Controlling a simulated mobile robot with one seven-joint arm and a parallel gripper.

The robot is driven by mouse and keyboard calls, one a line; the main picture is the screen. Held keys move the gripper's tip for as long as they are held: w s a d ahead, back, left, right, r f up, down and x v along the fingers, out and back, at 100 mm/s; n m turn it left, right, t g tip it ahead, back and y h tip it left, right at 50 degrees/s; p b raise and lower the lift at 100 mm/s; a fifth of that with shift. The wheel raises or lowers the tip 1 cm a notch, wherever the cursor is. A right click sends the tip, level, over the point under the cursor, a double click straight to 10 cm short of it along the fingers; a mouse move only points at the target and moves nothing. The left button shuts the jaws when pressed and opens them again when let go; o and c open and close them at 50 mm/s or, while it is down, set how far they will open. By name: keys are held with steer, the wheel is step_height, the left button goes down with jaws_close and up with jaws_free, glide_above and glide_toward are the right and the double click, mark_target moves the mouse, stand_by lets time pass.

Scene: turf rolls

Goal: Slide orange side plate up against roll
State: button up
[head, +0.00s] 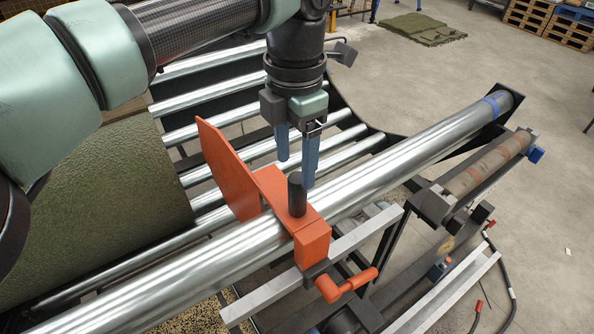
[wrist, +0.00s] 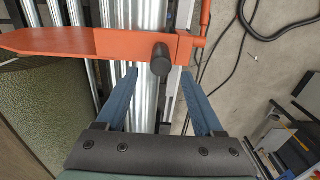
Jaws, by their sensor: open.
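The orange side plate (head: 228,172) stands on an orange clamp block around a long silver bar (head: 430,141). A black knob (head: 297,195) sticks up from the block, and a red-orange handle hangs at its front. The green turf roll (head: 95,215) lies to the left, with a gap showing between its end and the plate. My gripper (head: 295,172) points down over the block, open and empty, fingertips close to the knob. In the wrist view, the knob (wrist: 160,60) appears between and just beyond the two blue fingertips (wrist: 159,74); I cannot tell if they touch it.
Several metal rollers (head: 215,108) lie behind the bar in a dark frame. A brown-red tube (head: 488,165) sits in the frame at right. Black cables (head: 505,265) lie on the floor at right. A folded green turf piece (head: 422,28) and wooden pallets (head: 550,22) are far back.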

mark_target(296, 197)
step_height(296, 197, down, 9)
steer(key=shift+r+p, duration=0.1)
steer(key=shift+p, duration=0.85)
jaws_close()
stand_by(0.7)
